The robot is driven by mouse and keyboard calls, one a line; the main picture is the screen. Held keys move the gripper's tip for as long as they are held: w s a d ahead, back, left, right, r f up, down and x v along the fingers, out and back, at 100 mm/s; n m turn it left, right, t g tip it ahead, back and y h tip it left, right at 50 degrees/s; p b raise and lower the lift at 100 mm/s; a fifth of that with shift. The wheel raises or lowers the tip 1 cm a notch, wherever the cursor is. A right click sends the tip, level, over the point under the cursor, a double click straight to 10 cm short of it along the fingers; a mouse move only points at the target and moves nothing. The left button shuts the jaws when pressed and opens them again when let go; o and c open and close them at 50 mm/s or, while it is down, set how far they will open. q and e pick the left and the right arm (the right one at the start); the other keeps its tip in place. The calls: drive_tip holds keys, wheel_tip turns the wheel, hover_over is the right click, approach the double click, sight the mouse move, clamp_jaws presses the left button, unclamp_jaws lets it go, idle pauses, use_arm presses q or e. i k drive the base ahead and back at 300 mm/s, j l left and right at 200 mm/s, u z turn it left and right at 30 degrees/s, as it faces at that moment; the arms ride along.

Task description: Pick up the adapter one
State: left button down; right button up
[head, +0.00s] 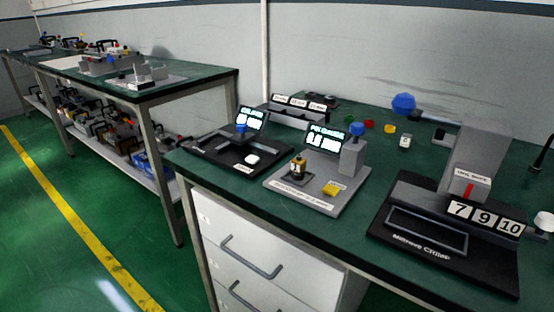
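Neither of my grippers is in view. No thing can be surely read as adapter one. A small pale block with a dark mark (404,142) stands on the green bench top (375,190), left of the crimp machine.
A black crimp machine (440,262) with number tiles fills the right. A black station (225,158) with a lit screen is at left. Small red, green and yellow pieces (389,129) lie at the back. White drawers (270,262) are below; another bench (190,85) stands left, with green floor in front.

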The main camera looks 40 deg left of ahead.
sight(299, 164)
drive_tip(key=u, duration=1)
